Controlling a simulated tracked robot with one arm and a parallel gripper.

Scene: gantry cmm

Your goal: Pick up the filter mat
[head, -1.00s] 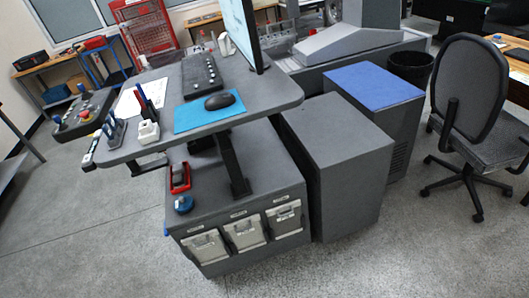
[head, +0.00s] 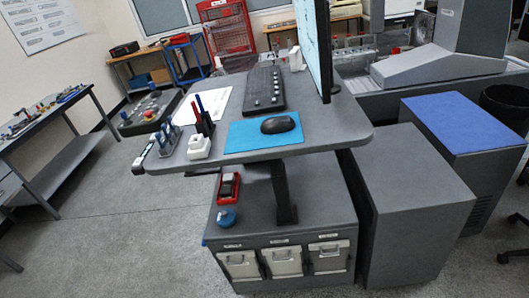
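A flat blue sheet (head: 462,123) covers the top of a grey cabinet at the right of the head view. It looks like the filter mat, but I cannot be sure. A smaller, lighter blue mat (head: 264,132) lies on the grey desk with a black mouse (head: 278,124) on it; it looks like a mouse pad. My gripper is not in view, so I cannot see its fingers or whether it holds anything.
The grey desk (head: 330,135) stands in the middle, with a monitor (head: 315,45) and keyboard (head: 264,88). A plain grey cabinet (head: 415,190) stands between it and the blue-topped one. A workbench (head: 75,120) is at left. The floor (head: 120,235) at front left is clear.

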